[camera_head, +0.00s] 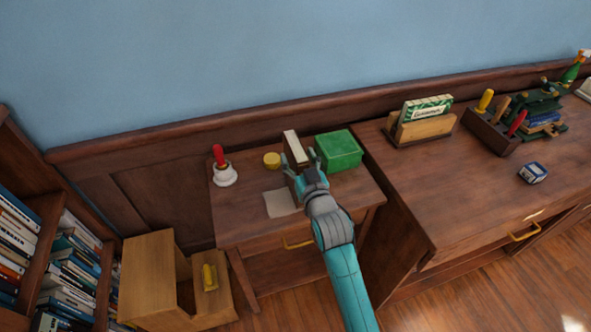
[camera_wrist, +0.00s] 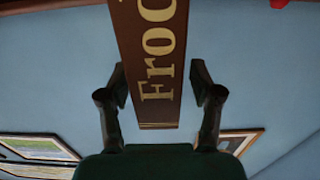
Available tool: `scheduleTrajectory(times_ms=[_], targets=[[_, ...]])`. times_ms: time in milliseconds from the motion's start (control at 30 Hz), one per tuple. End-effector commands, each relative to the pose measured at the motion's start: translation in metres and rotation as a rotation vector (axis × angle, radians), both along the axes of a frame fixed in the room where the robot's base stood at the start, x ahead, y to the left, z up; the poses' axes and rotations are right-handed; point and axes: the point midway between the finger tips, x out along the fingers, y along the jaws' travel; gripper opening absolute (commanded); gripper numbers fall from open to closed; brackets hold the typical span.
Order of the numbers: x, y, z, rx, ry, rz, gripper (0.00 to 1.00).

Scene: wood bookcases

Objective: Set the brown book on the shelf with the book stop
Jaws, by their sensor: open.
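The brown book (camera_head: 295,148) stands upright on the small side table, its pale page edges facing up. In the wrist view its brown spine (camera_wrist: 155,60) with gold lettering fills the upper middle. My gripper (camera_head: 301,160) is at the book; in the wrist view its open fingers (camera_wrist: 160,95) are on either side of the spine, with a visible gap on each side. The bookcase shelves (camera_head: 55,235) at the left hold several rows of books. I cannot make out a book stop there.
On the side table (camera_head: 235,225) are a bell with a red handle (camera_head: 223,168), a yellow round tin (camera_head: 271,160), a paper sheet (camera_head: 281,203) and a green box (camera_head: 338,150) close right of the book. A wooden step unit (camera_head: 150,285) stands on the floor near the bookcase.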

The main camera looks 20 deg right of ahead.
Motion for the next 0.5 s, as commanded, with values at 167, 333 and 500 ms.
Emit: scheduleTrajectory(times_ms=[167,333,500], targets=[[0.024,-0.002,-0.001,-0.001,-0.001,-0.001,0.65],[0.032,-0.002,-0.001,-0.001,0.000,0.000,0.65],[0.032,-0.002,-0.001,-0.001,0.000,0.000,0.65]])
